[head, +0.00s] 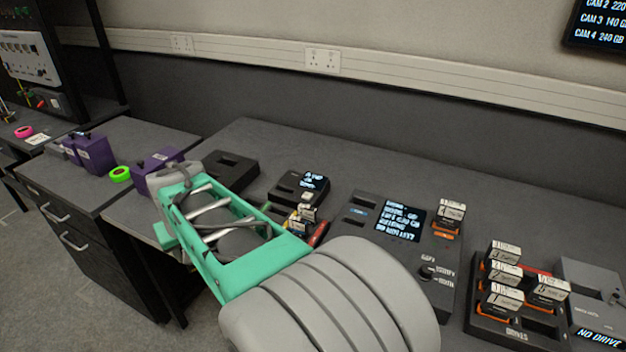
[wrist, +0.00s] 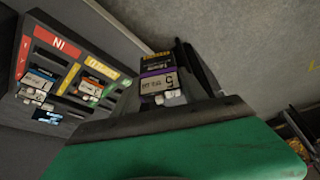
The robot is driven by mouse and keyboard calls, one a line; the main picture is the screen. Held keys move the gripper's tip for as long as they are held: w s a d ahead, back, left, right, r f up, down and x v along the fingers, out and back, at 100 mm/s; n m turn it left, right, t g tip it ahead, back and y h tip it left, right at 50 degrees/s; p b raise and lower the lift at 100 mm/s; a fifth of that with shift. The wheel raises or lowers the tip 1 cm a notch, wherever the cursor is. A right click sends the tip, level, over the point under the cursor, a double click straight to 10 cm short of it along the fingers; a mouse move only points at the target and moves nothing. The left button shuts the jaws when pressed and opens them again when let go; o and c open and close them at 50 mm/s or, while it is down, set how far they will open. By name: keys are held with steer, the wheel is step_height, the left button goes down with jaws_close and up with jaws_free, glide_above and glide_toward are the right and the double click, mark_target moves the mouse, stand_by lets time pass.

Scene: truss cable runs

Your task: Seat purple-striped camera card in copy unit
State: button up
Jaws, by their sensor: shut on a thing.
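In the wrist view, a dark card with a purple stripe and a white label marked 5 (wrist: 158,85) sits between the dark fingers of my gripper (wrist: 174,78), which is shut on it. The card is held clear, to the right of a labelled tray. In the head view my arm hides the fingers and the card. A dark unit with a large lit text screen and a knob (head: 375,228), seemingly the copy unit, lies on the desk right of my arm. An orange-edged card (head: 448,214) stands at its upper right.
A tray with a red IN label (wrist: 61,43) and a yellow-labelled column holds cards. A small unit with a screen (head: 287,190) and an empty-looking dark block (head: 232,162) lie behind my arm. A rack (head: 487,325) of several orange-edged cards and a NO DRIVE unit (head: 597,290) stand right.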

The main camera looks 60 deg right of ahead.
steer(key=s+d+r+m+g+h, duration=0.1)
steer(key=s+d+r+m, duration=0.15)
steer(key=d, duration=0.85)
steer(key=s+d+r+m+h, duration=0.1)
steer(key=s+d+m, duration=0.3)
steer(key=d, duration=0.7)
steer(key=s+d+m+g, duration=0.2)
steer(key=s+d+m, duration=0.4)
steer(key=s+d, duration=0.85)
steer(key=shift+n+h, duration=0.25)
steer(key=shift+h, duration=0.25)
steer(key=f+b, duration=0.4)
steer(key=f, duration=0.1)
steer(key=shift+a, duration=0.35)
steer(key=shift+a+f+b, duration=0.1)
steer(key=shift+f+b, duration=0.2)
steer(key=shift+b, duration=0.15)
steer(key=shift+f, duration=0.25)
steer(key=shift+f, duration=0.1)
steer(key=shift+f+b, duration=0.3)
steer(key=shift+b, duration=0.1)
steer(key=shift+f+b, duration=0.5)
steer(key=shift+f, duration=0.25)
